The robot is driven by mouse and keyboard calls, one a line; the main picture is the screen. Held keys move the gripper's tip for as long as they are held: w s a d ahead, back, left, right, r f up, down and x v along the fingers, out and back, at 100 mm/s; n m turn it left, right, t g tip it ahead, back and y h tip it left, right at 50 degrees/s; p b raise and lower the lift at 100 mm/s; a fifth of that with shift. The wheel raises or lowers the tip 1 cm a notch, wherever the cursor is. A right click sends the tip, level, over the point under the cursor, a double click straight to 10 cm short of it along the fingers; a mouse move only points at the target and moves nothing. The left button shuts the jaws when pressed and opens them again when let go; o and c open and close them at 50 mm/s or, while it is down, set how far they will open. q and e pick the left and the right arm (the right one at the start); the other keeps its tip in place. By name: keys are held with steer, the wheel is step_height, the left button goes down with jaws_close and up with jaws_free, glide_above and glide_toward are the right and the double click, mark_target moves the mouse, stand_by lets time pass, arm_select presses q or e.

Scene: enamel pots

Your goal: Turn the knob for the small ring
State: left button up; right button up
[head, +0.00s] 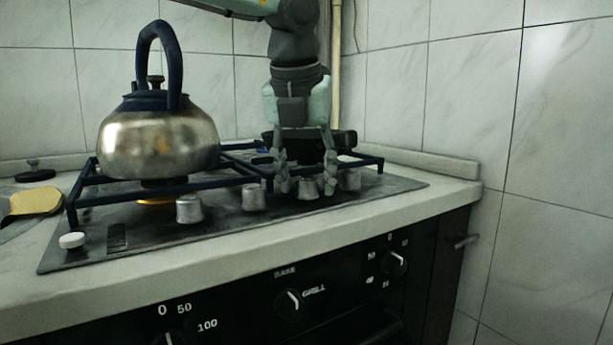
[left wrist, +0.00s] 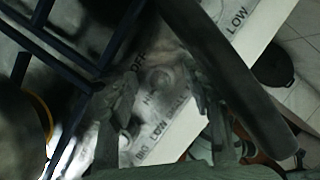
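Several metal knobs stand in a row along the front of the hob (head: 82,251). My left gripper (head: 307,187) points down over the third knob from the left (head: 308,188), its fingers spread to either side of it. In the left wrist view the gripper (left wrist: 160,98) shows with a blurred round knob (left wrist: 159,80) between the fingers; contact cannot be told. Printed OFF, HI, LOW and BIG marks show near it. Which knob serves the small ring cannot be read. My right gripper is not in view.
A steel kettle (head: 158,142) stands on the left of the dark pan grate (head: 88,192), with an orange glow (head: 155,201) beneath it. The fourth knob (head: 350,180) is close on the gripper's right, the second (head: 254,197) on its left. A tiled wall stands behind.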

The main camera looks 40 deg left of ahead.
arm_select(q)
steer(key=v, duration=1.2)
stand_by(0.5)
